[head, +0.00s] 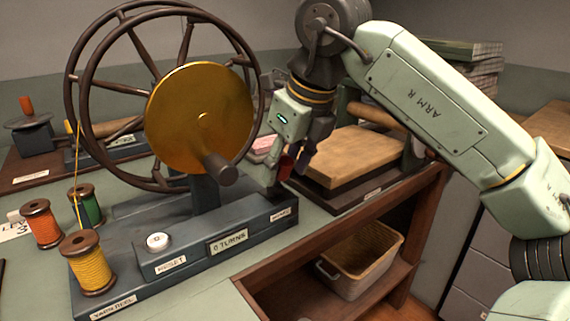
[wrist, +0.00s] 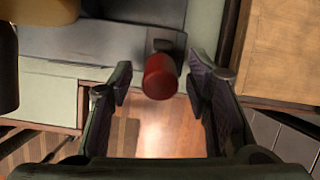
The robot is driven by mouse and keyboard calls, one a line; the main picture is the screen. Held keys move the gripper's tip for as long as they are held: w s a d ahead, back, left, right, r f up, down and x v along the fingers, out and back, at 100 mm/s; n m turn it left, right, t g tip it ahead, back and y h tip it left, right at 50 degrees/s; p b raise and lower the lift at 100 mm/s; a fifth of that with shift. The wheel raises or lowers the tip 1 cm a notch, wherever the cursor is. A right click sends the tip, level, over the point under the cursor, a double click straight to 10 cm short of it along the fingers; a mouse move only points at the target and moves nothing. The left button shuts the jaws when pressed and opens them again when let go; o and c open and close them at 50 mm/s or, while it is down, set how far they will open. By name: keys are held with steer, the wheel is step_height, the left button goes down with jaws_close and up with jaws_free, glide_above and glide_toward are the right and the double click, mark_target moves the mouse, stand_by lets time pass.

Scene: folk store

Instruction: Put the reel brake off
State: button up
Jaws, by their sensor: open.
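The yarn reel (head: 175,245) stands on the counter, with a large spoked wheel, a gold disc (head: 198,115) and a dark crank handle. A red knob, which looks like the brake lever's end, shows in the wrist view (wrist: 160,76) and partly in the head view (head: 285,167), at the right end of the reel's base. My gripper (head: 283,177) is open and points down over that end. In the wrist view the knob lies between the spread fingers (wrist: 159,82), with gaps on both sides. The lever's lower part is mostly hidden.
A wooden board press (head: 350,155) stands close to the right of my gripper. Thread spools (head: 90,265) stand at the reel's left. A white reset button (head: 158,241) and a "0 TURNS" plate (head: 229,241) are on the base. A basket (head: 360,260) sits on the shelf below.

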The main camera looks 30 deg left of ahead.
steer(key=shift+c, duration=0.2)
jaws_close()
stand_by(0.4)
stand_by(0.3)
